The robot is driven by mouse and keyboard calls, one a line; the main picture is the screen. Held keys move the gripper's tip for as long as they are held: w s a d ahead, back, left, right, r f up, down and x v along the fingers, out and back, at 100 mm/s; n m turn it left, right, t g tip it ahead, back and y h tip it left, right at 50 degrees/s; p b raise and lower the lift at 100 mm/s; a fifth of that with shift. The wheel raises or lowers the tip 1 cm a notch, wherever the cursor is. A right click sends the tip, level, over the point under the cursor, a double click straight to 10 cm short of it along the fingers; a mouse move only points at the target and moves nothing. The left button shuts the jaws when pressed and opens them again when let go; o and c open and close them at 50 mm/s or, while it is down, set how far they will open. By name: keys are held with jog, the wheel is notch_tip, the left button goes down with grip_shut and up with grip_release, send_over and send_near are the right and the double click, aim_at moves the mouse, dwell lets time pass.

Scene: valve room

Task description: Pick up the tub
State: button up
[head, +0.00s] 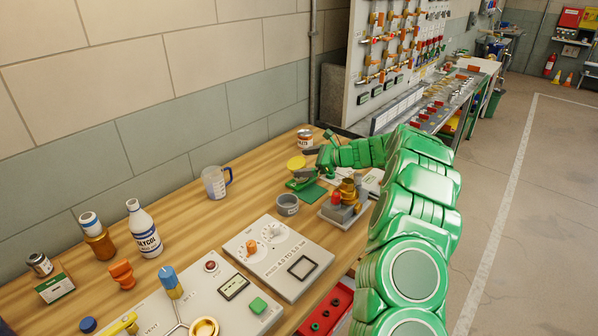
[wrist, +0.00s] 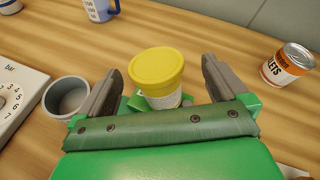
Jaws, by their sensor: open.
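The tub has a yellow lid and a pale labelled body. In the wrist view the tub (wrist: 157,72) stands between and slightly beyond the fingers of my gripper (wrist: 162,70), with a visible gap on both sides. The lower part of the tub is hidden behind the gripper's green body. In the head view the yellow lid of the tub (head: 296,162) shows on the wooden bench, just left of my gripper (head: 306,165). The fingers are apart and hold nothing.
A grey open cup (wrist: 67,97) stands close to the left finger. An orange-labelled can (wrist: 288,66) stands to the right. The tiled wall is behind.

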aim_at(294, 166)
jog(key=shift+w+a+f, duration=0.1)
jog(key=shift+a+f, duration=0.3)
jog(key=shift+a, duration=0.05)
jog(key=x, duration=0.4)
jog(key=shift+f, duration=0.15)
jog(key=shift+c, duration=0.3)
jog(key=c, duration=1.1)
